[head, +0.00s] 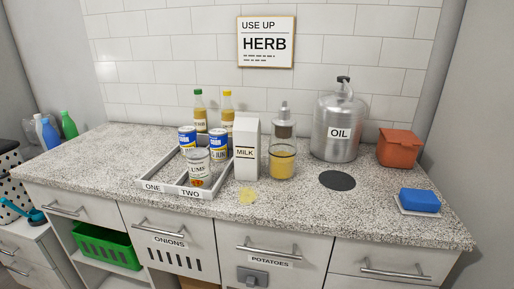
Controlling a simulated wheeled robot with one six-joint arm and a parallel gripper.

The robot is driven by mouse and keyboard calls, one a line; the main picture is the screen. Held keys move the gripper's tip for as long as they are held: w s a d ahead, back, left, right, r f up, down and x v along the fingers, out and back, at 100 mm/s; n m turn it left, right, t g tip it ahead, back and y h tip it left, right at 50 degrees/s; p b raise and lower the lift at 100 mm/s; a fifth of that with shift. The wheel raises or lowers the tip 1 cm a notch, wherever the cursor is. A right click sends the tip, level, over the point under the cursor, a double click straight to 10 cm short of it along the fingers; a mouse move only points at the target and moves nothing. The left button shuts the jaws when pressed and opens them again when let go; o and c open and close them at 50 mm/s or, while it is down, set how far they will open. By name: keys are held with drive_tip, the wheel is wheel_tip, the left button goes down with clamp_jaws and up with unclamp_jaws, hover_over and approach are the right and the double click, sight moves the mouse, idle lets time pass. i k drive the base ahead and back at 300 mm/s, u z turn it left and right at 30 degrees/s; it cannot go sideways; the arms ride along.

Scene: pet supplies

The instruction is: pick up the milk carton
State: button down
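The milk carton (246,153) is a tall white box with a dark "MILK" label. It stands upright on the speckled counter (300,207), just right of the grey divided tray (176,193). A glass jar with yellow contents (282,164) stands close at its right. The carton's front is unobstructed in the head view. My gripper is not in view.
The tray holds cans (219,143), a glass jar (199,168) and bottles (199,113). A dispenser (284,124), steel OIL canister (336,133), orange box (398,149) and blue sponge (420,200) stand to the right.

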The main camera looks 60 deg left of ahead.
sight(246, 130)
drive_tip(key=u, duration=2.4)
drive_tip(key=k, duration=0.65)
drive_tip(key=u, duration=0.6)
drive_tip(key=i, duration=1.2)
drive_tip(key=z, duration=0.35)
